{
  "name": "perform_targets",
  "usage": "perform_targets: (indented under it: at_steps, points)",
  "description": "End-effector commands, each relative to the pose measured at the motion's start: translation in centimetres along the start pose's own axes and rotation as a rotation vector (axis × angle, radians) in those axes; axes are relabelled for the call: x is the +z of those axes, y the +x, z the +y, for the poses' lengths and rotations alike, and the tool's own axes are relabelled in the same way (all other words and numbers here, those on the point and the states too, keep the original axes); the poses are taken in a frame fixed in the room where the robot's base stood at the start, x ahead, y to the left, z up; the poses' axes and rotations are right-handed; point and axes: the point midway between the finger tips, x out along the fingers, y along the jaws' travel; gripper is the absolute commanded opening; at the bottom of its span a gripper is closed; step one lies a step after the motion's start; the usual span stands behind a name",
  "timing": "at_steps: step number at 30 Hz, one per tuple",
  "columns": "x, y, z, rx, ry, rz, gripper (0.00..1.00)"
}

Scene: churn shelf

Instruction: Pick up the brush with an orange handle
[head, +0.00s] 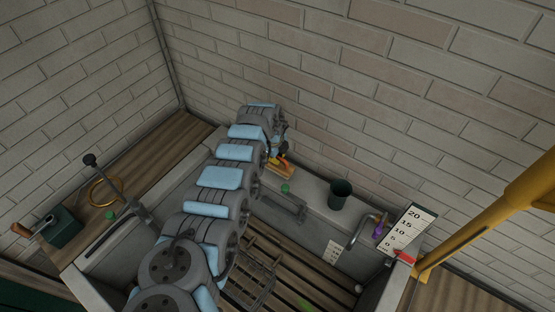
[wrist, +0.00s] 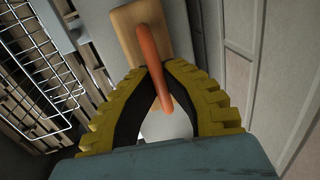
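The brush is a tan wooden block with an orange handle. In the wrist view its orange handle (wrist: 152,55) runs between the two yellow, ridged fingers of my gripper (wrist: 158,67), and the block (wrist: 124,22) lies just beyond the fingertips. The dark inner pads close in on both sides of the handle, and its near end sticks back between the fingers. In the head view the brush block (head: 281,172) is on the grey ledge by the brick wall. My gripper (head: 281,160) is at it, partly hidden by my arm.
A dark green cup (head: 340,195) stands on the ledge to the right, with a green knob (head: 285,188) nearer. A tap (head: 362,230), a purple item (head: 379,229) and a number board (head: 408,232) stand farther right. A wire rack (head: 250,280) lies in the basin; it also shows in the wrist view (wrist: 45,60).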

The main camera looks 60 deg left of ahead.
Motion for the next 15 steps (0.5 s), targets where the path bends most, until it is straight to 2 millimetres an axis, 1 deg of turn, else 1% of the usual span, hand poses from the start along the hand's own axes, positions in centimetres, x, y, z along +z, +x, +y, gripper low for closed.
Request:
perform_targets:
  at_steps: [1, 4, 8, 15]
  points:
    - [0.2, -0.8, -0.1, -0.002, -0.002, -0.002, 0.00]
    - [0.2, -2.2, -0.5, -0.004, -0.001, -0.002, 0.00]
    - [0.2, -2.9, 0.0, -0.001, -0.003, -0.001, 0.00]
    - [-0.2, -4.7, 0.8, -0.004, -0.002, -0.002, 0.00]
